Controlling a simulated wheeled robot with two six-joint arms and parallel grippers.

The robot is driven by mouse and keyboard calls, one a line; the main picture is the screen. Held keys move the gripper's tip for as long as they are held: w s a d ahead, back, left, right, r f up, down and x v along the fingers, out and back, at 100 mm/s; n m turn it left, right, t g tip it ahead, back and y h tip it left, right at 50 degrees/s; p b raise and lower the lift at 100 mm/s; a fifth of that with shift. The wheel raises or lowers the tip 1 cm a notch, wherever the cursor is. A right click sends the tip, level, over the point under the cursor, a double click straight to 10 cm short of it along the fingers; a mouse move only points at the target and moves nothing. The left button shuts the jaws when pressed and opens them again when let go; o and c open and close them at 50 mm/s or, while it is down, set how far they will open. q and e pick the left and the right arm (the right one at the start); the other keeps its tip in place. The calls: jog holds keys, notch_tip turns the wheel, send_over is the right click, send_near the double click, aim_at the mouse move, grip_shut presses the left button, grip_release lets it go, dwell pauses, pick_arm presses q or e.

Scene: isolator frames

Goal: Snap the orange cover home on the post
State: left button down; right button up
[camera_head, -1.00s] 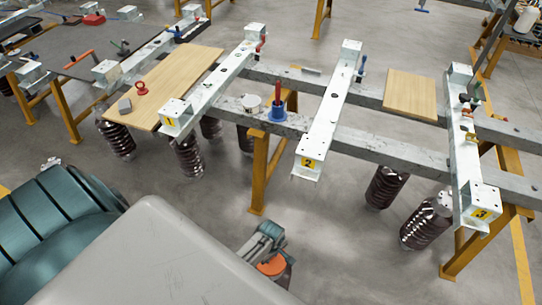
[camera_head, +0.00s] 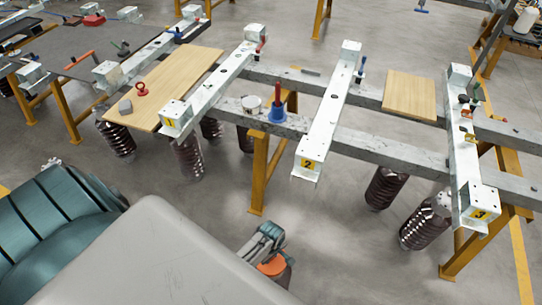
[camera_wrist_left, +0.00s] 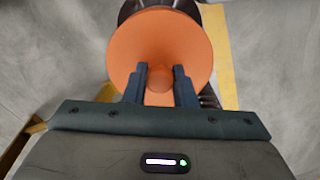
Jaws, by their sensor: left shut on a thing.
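The orange cover (camera_head: 272,267) is low in the middle of the head view, partly hidden by my left gripper (camera_head: 266,250). In the left wrist view the cover (camera_wrist_left: 160,40) is a wide round orange cone or dish, and the fingers of my left gripper (camera_wrist_left: 160,82) are shut on its narrow middle part. A dark brown ribbed post (camera_wrist_left: 207,97) shows behind and below the cover; in the head view its dark body (camera_head: 284,279) shows under the cover. I cannot tell whether the cover is seated on it. My right gripper is not in view.
White beams numbered 1 (camera_head: 178,110), 2 (camera_head: 321,140) and 3 (camera_head: 469,170) lie across grey rails on yellow trestles. A blue and red tool (camera_head: 278,112) stands on the near rail. Brown insulators (camera_head: 427,221) hang below. Grey floor (camera_head: 350,260) is clear in front.

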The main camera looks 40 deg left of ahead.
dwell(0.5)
pick_arm(q)
jog(key=shift+f+b, duration=0.5)
jog(key=shift+f, duration=0.6)
jog(key=shift+f+b, duration=0.55)
jog(key=shift+f, duration=0.25)
jog(key=c, duration=1.1)
grip_release()
jog(key=shift+r, duration=0.1)
notch_tip(320, 180, up, 11)
jog(key=shift+f, duration=0.15)
